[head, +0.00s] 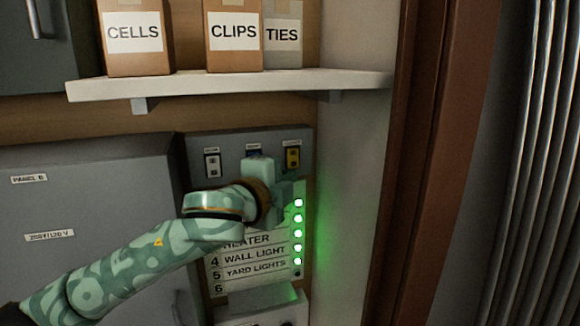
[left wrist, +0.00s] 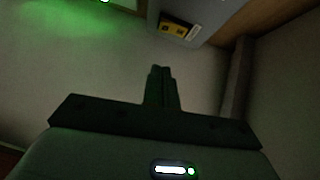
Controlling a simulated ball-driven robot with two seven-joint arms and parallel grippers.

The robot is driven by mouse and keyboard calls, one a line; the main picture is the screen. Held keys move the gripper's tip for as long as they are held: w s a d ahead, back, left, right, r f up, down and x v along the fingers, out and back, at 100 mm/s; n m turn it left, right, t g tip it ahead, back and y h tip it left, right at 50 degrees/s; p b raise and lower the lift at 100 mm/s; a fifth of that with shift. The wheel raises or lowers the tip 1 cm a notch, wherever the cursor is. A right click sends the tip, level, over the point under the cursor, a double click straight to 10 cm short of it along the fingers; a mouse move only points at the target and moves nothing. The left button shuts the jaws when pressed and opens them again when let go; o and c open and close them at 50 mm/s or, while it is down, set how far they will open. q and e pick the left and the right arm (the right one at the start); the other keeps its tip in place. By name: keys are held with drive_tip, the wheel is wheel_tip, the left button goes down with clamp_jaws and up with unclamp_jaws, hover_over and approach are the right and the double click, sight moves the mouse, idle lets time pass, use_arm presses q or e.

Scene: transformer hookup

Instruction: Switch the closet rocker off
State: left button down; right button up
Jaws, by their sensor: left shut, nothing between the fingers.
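A grey switch plate (head: 225,143) on the back wall carries three rockers in a row. The left rocker (head: 212,164) is pale, the middle one (head: 253,154) is blue and partly hidden by my left gripper, and the right one (head: 293,158) is yellow. The small labels above them are too blurred to read, so I cannot tell which is the closet rocker. My left gripper (head: 290,184) is shut and empty, just below the yellow rocker in the head view. In the left wrist view the shut fingers (left wrist: 161,86) are apart from the yellow rocker (left wrist: 178,29).
Below the plate hangs a list (head: 240,273) with several lit green lamps (head: 298,233) at its right. A grey panel box (head: 90,210) stands at left. Above is a shelf (head: 230,84) with boxes. A side wall (head: 350,200) and brown door frame (head: 430,170) bound the right.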

sight(297, 163)
use_arm(q)
drive_tip(key=w, duration=0.4)
drive_tip(key=w+p, duration=0.1)
drive_tip(key=w, duration=0.2)
drive_tip(key=shift+w+d+f, duration=0.1)
drive_tip(key=shift+d+f, duration=0.15)
drive_tip(key=shift+f, duration=0.15)
drive_tip(key=shift+w+f+b, duration=0.15)
drive_tip(key=shift+b, duration=0.2)
drive_tip(key=shift+a, duration=0.1)
